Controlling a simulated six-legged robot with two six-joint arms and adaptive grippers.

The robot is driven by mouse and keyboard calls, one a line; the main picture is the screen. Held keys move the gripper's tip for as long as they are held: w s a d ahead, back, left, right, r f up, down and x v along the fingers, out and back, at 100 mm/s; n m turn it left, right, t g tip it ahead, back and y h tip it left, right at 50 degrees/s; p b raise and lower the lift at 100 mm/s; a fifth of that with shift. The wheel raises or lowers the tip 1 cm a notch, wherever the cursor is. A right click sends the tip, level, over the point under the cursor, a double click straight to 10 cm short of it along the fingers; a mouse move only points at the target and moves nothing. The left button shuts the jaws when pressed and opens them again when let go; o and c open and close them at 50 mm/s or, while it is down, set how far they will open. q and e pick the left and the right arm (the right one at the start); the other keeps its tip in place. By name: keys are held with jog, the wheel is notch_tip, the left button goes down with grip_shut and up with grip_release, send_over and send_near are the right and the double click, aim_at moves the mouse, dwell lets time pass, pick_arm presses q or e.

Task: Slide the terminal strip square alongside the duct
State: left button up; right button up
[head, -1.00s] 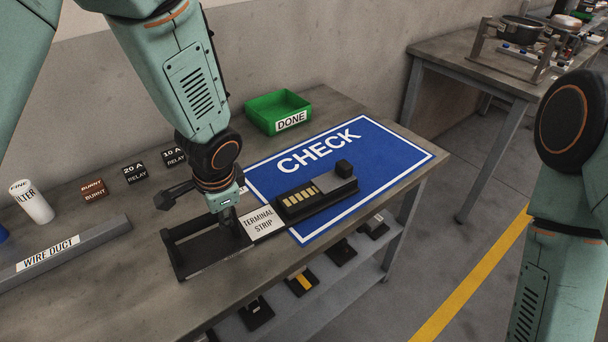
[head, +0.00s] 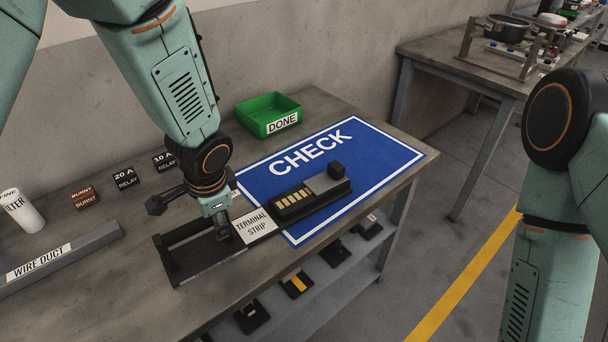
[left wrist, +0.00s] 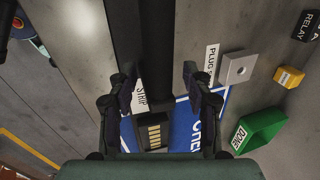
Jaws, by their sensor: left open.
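The terminal strip (head: 254,226) is a long dark piece with a white label, a row of yellow contacts and a raised black block at its right end. Its right part lies over the blue CHECK mat; its left part, an open black frame, lies on the bare bench. The wire duct (head: 84,246) is a grey channel at the left, with a gap between it and the strip. My left gripper (head: 220,228) is low at the strip's frame, beside the label. In the left wrist view its open fingers (left wrist: 162,88) stand either side of a dark bar. Contact is unclear. My right gripper is out of view.
Behind are a green DONE bin (head: 270,114), two relays (head: 124,178), a brown BURNT block (head: 85,197) and a white filter (head: 22,211). The blue mat (head: 383,160) is mostly clear. The bench's front edge is close to the strip; a shelf lies below.

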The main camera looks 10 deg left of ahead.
pick_arm(q)
jog(key=shift+s+r, duration=0.1)
jog(key=shift+r, duration=0.4)
jog(key=v, duration=0.6)
jog(key=shift+r, duration=0.25)
jog(key=shift+s+d, duration=0.15)
